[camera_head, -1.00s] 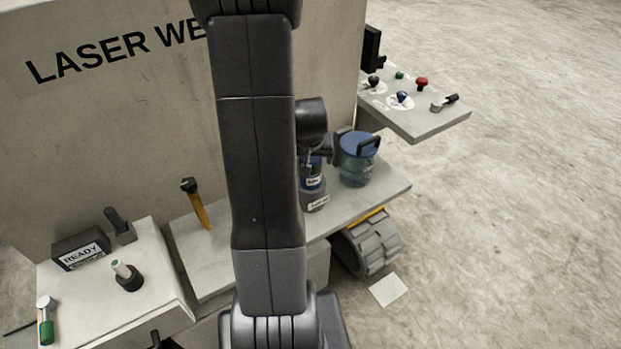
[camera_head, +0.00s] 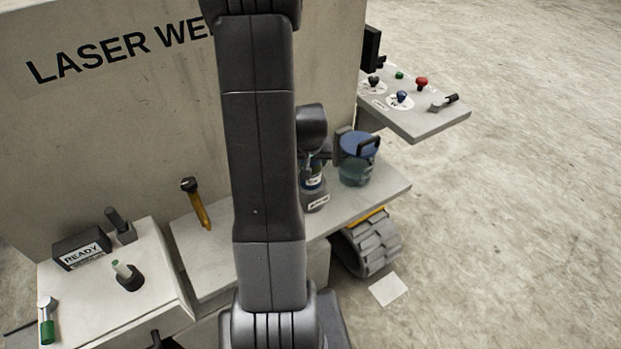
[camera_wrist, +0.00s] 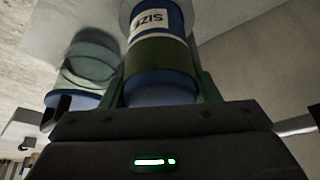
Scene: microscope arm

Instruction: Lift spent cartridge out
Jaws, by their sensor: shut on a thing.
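The cartridge (camera_wrist: 158,68) is a blue cylinder with a dark green band and a white label reading "SIZE". In the wrist view it stands between the green fingers of my gripper (camera_wrist: 162,88), which is shut on it. In the head view the cartridge (camera_head: 313,181) shows beside my arm, under my gripper (camera_head: 313,162). Its lower end meets a grey labelled holder (camera_head: 315,202) on the shelf. A pale ring surrounds its far end in the wrist view. How deep it sits is hidden.
A clear bin with a blue lid and dark handle (camera_head: 357,172) stands close right of the holder on the shelf (camera_head: 385,190). An orange-handled tool (camera_head: 200,212) stands to the left. A control panel (camera_head: 425,122) juts out at right. The welder wall (camera_head: 120,130) rises behind.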

